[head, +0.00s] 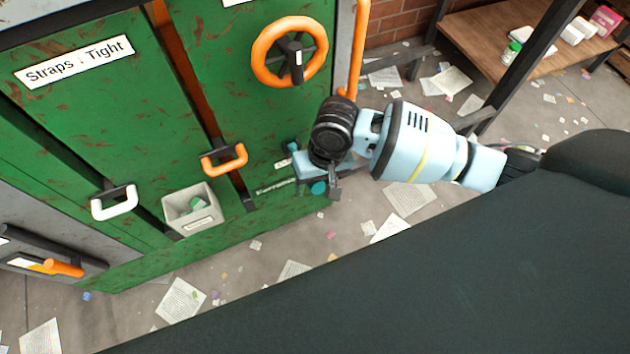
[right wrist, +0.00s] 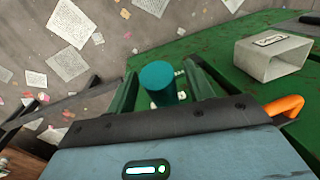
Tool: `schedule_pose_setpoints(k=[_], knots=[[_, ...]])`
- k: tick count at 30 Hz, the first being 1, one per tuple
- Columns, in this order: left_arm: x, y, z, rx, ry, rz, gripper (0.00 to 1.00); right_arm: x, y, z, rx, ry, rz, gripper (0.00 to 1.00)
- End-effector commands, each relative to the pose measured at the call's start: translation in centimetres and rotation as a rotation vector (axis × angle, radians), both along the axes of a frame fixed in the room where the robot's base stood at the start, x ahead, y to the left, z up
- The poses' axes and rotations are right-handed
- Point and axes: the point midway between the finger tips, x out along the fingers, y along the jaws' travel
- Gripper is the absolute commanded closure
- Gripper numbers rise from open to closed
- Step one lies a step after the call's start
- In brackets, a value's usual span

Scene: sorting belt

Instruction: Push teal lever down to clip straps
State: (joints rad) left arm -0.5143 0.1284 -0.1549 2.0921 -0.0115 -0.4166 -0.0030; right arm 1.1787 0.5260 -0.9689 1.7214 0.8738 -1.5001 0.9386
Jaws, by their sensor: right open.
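The teal lever (head: 319,187) is on the lower right part of the green machine front, partly hidden by my right gripper in the head view. In the right wrist view its round teal knob (right wrist: 158,80) shows close in front of the gripper, between the two fingers in the picture. My right gripper (head: 331,184) is open, with its fingers at the lever; I cannot tell whether they touch it. It also shows in the right wrist view (right wrist: 165,92). My left gripper is not in view.
The green machine (head: 130,120) carries a "Straps : Tight" sign (head: 79,62), an orange wheel (head: 290,52), an orange handle (head: 224,160), a white handle (head: 114,202) and a grey bin (head: 193,213). Papers litter the floor. A wooden shelf (head: 520,35) stands at the upper right.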

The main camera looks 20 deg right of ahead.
Motion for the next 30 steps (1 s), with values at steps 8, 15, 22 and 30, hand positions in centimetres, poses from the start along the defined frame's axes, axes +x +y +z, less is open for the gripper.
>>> schedule_pose_setpoints(k=[8, 15, 22, 30], knots=[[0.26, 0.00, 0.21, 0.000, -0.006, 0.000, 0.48, 0.01, 0.01, -0.01, 0.000, 0.000, 0.000, 0.54], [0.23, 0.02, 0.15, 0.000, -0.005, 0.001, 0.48, 0.01, -0.01, 0.00, 0.000, 0.000, 0.000, 0.86], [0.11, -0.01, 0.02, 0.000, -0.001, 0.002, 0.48, 0.01, -0.03, -0.01, -0.001, 0.000, 0.000, 1.00], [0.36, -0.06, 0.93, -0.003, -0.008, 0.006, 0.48, -0.09, -0.02, -0.47, 0.000, -0.042, -0.001, 1.00]])
